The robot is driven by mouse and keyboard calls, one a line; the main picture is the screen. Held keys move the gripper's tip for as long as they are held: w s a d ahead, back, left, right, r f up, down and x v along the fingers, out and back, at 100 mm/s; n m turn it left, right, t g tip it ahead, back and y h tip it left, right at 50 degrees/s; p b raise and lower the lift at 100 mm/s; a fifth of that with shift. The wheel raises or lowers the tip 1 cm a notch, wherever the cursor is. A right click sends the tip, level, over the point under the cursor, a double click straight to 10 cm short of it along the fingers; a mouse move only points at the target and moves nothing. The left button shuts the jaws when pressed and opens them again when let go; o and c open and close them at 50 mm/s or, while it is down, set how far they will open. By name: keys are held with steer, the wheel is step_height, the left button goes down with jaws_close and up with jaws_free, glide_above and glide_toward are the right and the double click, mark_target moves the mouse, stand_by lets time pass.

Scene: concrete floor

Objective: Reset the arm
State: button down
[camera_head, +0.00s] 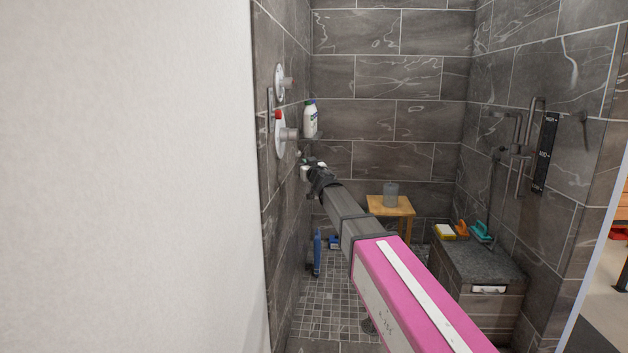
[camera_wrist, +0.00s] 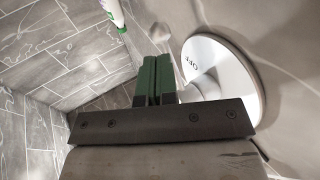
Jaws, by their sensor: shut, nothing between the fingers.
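My arm (camera_head: 415,295), with a pink section, reaches forward into a grey-tiled shower. My gripper (camera_head: 308,163) is at the far end, close to the left wall and below the wall controls. In the wrist view my gripper (camera_wrist: 155,62) has its two green fingers together with nothing between them. A white round plate marked OFF (camera_wrist: 222,68) is on the wall just right of the fingers. Whether they touch it is unclear.
Wall controls, an upper one (camera_head: 279,82) and a lower one (camera_head: 281,135), are on the left wall. A white bottle (camera_head: 310,120) stands on a corner shelf (camera_head: 312,137) above my gripper.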

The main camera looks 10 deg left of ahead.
steer(key=s+d+f+m+g+h, duration=0.2)
steer(key=s+d+f+h, duration=0.2)
steer(key=d+f, duration=0.5)
steer(key=s+d+f+m+g+h, duration=0.2)
steer(key=s+d+f+m+h, duration=0.15)
steer(key=d+f, duration=0.6)
steer(key=s+d+f+m+g+h, duration=0.15)
steer(key=s+d+f+h, duration=0.3)
steer(key=d+f, duration=0.45)
steer(key=s+d+f+g+y, duration=0.1)
steer(key=s+d+f+g, duration=0.2)
steer(key=s, duration=0.9)
steer(key=s+d+f+g+y, duration=0.1)
steer(key=s+d+f+g, duration=0.2)
steer(key=s+f+g, duration=0.6)
step_height(320, 180, down, 5)
steer(key=s, duration=0.2)
steer(key=shift+s+d, duration=0.15)
steer(key=shift+s, duration=0.25)
